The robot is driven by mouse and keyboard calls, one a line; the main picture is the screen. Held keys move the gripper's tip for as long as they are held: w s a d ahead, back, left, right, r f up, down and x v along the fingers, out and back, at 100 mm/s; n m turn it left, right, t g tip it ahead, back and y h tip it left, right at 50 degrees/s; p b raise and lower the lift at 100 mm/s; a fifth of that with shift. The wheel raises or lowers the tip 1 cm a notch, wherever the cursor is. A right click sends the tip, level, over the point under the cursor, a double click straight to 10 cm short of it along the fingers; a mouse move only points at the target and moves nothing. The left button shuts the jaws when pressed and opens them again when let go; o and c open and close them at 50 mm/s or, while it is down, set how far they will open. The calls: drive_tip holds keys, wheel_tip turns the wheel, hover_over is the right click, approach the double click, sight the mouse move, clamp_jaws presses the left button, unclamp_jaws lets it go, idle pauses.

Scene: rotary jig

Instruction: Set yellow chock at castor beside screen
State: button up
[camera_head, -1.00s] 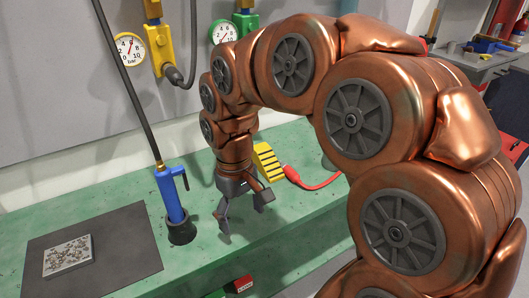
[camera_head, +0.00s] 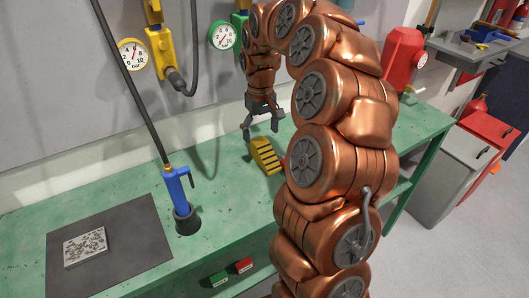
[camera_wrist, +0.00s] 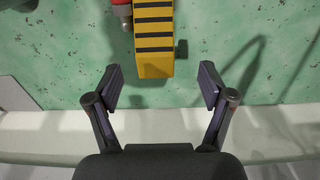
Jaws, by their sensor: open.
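The yellow chock (camera_head: 266,156), with dark stripes across its top, lies on the green bench (camera_head: 120,178). In the wrist view the chock (camera_wrist: 154,40) is at the top centre, ahead of and between the fingers. My gripper (camera_head: 262,131) hangs above the bench just behind the chock in the head view. In the wrist view my gripper (camera_wrist: 160,86) is open, with nothing between its fingers. I see no castor or screen that I can make out.
A blue tool (camera_head: 178,195) with a hose stands on the bench beside a dark mat (camera_head: 120,245) bearing a speckled plate (camera_head: 85,246). A red tank (camera_head: 403,58) stands at the right end. Gauges and valves line the wall. A red item (camera_wrist: 122,12) touches or nearly touches the chock's left side.

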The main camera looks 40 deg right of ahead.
sight(264, 147)
drive_tip(key=shift+s+d+f+p, duration=0.15)
drive_tip(key=shift+f+p, duration=0.2)
drive_tip(key=shift+f, duration=0.65)
drive_tip(key=shift+s+d+f+p, duration=0.1)
drive_tip(key=shift+f+p, duration=0.2)
drive_tip(key=shift+f, duration=0.75)
drive_tip(key=shift+s+d+f+p, duration=0.15)
drive_tip(key=shift+f+p, duration=0.2)
drive_tip(key=shift+f, duration=0.65)
drive_tip(key=shift+a, duration=0.1)
clamp_jaws()
